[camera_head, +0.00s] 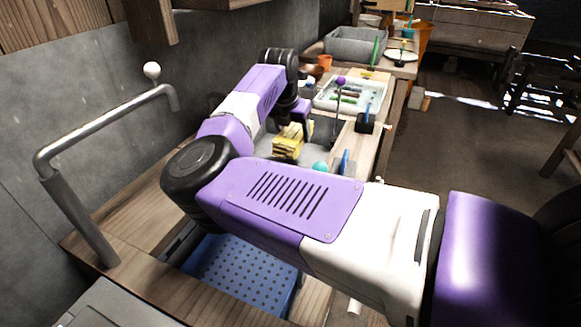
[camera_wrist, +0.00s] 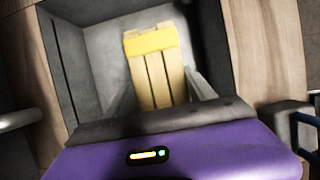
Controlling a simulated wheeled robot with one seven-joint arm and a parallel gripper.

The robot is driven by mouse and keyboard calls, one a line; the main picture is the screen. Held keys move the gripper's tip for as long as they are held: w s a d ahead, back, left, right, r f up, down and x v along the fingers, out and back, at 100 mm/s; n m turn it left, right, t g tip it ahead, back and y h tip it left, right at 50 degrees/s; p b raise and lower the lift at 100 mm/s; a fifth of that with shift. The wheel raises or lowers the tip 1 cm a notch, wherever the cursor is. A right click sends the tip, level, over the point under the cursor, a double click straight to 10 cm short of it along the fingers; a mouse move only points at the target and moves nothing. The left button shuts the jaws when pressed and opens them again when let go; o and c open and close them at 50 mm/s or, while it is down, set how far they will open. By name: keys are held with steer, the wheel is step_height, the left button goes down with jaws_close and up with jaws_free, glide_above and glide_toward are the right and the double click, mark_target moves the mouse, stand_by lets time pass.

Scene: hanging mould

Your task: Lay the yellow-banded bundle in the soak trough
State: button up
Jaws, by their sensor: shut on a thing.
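The yellow-banded bundle (camera_head: 288,141) is a stack of pale wooden strips with a yellow band near its far end. It also shows in the wrist view (camera_wrist: 158,75). My gripper (camera_wrist: 157,95) is shut on it, with a finger on each side of the strips. The soak trough (camera_wrist: 103,48) is a grey box with upright walls, and the bundle is over its opening or inside it. Whether the bundle touches the floor of the trough I cannot tell. In the head view my arm hides part of the trough, and my gripper is largely hidden.
A blue perforated basket (camera_head: 236,272) is in front, below my arm. A white tray (camera_head: 377,101) with small items and a grey bin (camera_head: 358,46) stand further back. A metal rail (camera_head: 105,128) rises at left.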

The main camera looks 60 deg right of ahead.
mark_target(286, 140)
step_height(286, 140, down, 13)
steer(key=shift+r+b, duration=0.2)
steer(key=shift+b, duration=0.35)
steer(key=o, duration=1.5)
steer(key=shift+f, duration=0.1)
steer(key=p+v, duration=0.1)
steer(key=v, duration=1.1)
